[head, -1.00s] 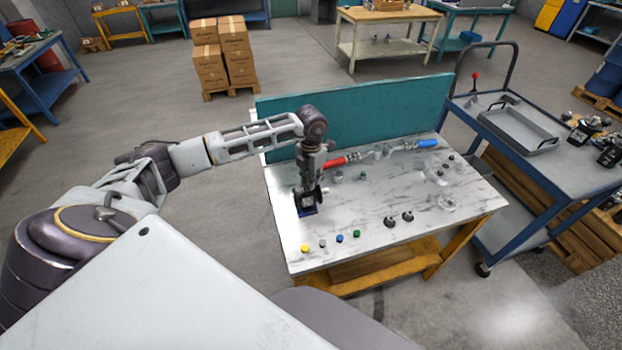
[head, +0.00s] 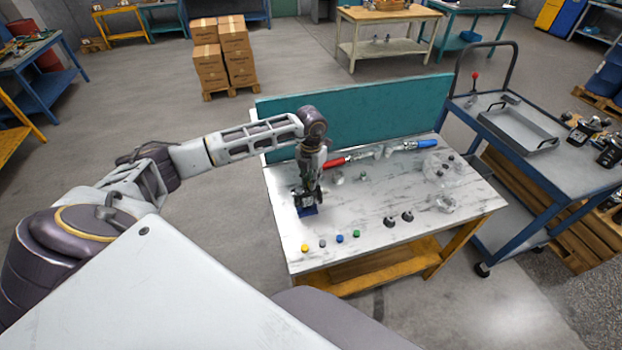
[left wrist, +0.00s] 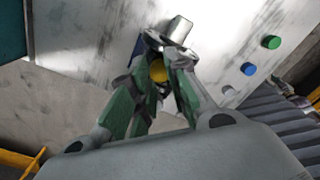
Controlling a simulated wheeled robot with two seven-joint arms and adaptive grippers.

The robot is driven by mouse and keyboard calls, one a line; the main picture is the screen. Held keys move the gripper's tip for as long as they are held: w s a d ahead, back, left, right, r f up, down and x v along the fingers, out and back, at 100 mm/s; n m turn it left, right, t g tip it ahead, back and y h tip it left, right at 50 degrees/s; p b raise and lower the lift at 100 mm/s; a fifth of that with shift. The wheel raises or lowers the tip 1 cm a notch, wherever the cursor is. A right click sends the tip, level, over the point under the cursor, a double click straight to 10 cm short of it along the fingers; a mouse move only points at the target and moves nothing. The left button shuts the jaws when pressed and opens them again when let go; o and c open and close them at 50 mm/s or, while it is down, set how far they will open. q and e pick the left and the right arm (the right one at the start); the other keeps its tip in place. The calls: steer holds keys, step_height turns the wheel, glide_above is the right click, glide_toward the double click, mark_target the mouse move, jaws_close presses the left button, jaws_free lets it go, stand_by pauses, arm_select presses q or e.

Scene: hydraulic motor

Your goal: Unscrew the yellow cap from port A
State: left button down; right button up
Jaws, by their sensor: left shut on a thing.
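My left gripper (head: 309,187) points down at the left part of the table. It is over a dark hydraulic motor (head: 303,201), largely hidden by the gripper, on a small blue base (head: 307,211). In the left wrist view, the green-padded fingers of my left gripper (left wrist: 156,88) close around a yellow cap (left wrist: 158,70). A grey metal part of the motor (left wrist: 178,30) shows just beyond the fingertips. The cap's threads and port A are hidden, so I cannot tell how far it is unscrewed. My right gripper is not in view.
A row of small yellow (head: 304,248), grey, blue (head: 340,238) and green (head: 357,234) pieces lies along the table's front edge. Red-handled (head: 336,162) and blue-handled (head: 428,143) tools lie at the back, before a teal panel (head: 370,112). Clear containers stand at the right.

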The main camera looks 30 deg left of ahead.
arm_select(q)
steer(key=c, duration=1.6)
jaws_free()
steer(key=shift+o, duration=0.2)
steer(key=shift+m, duration=0.3)
steer(key=shift+b, duration=0.4)
steer(key=shift+m+b, duration=1.05)
steer(key=shift+m, duration=1.45)
steer(key=shift+m+b, duration=1)
steer(key=shift+m, duration=1.2)
